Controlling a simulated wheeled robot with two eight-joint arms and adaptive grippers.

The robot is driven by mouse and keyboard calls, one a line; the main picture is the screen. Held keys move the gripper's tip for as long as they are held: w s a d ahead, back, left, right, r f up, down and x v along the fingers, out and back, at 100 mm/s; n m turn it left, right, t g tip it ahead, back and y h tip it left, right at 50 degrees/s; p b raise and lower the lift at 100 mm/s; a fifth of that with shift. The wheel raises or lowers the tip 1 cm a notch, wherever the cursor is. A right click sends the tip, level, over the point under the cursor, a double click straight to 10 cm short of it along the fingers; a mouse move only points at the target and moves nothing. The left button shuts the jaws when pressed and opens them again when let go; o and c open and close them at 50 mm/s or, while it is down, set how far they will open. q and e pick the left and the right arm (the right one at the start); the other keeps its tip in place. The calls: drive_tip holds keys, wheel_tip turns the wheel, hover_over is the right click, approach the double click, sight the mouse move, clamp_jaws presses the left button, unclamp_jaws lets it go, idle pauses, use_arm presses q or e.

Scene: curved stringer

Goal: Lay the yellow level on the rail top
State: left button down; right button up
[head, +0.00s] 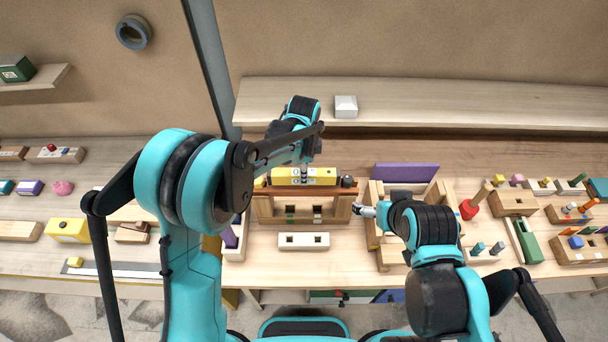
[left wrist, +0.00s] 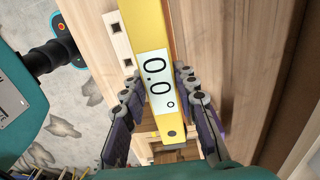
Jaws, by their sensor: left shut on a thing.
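The yellow level (head: 318,173) lies lengthwise from left to right at the rail top (head: 265,191), the brown upper edge of a small wooden frame. In the left wrist view the level (left wrist: 140,25) shows a white display reading 0.0°. My left gripper (head: 304,168) is shut on the level from above; its dark fingers (left wrist: 157,90) stand on both sides of it. I cannot tell whether the level touches the rail. My right gripper (head: 366,210) is beside the frame's right end, small in view; its jaw opening is unclear.
A pale block with square holes (head: 303,241) lies in front of the frame. A wooden rack with a purple panel (head: 406,172) stands to the right. A long shelf (head: 430,100) with a white box (head: 345,106) runs behind. Small blocks and tools crowd both bench sides.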

use_arm(q)
drive_tip(key=shift+w+f, duration=0.1)
drive_tip(key=shift+f, duration=0.85)
drive_tip(key=shift+f, duration=0.1)
drive_tip(key=c, duration=1.2)
unclamp_jaws()
